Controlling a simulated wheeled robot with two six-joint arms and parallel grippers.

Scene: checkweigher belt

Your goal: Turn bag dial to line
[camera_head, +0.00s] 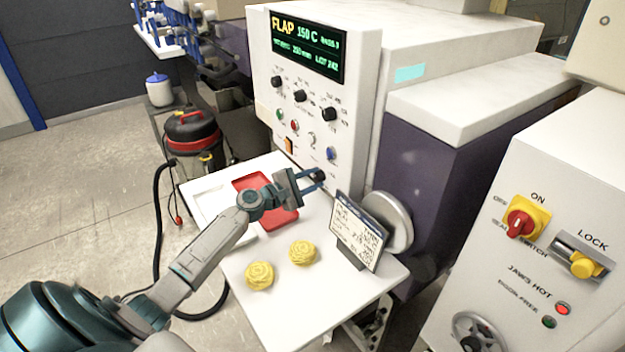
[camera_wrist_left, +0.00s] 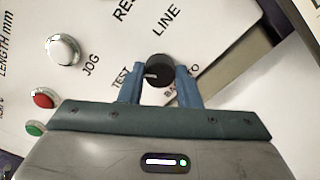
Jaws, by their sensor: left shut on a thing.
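The bag dial is a small black knob (camera_wrist_left: 157,70) low on the white machine panel. It also shows in the head view (camera_head: 319,175) at the panel's lower corner. My left gripper (camera_head: 311,181) reaches it from the left, and in the wrist view its blue fingers (camera_wrist_left: 160,84) stand on either side of the knob, shut on it. A short white mark on the knob points left in the wrist view, towards the TEST side. The word LINE (camera_wrist_left: 167,18) is printed above the knob there. Lettering below it is partly hidden by a finger. My right gripper is not in view.
A white table (camera_head: 232,290) below holds a red tray (camera_head: 284,218), two yellow coiled items (camera_head: 302,252) and a standing sign card (camera_head: 357,232). A grey handwheel (camera_head: 396,222) is right of the card. Other knobs and a green display (camera_head: 308,46) are above.

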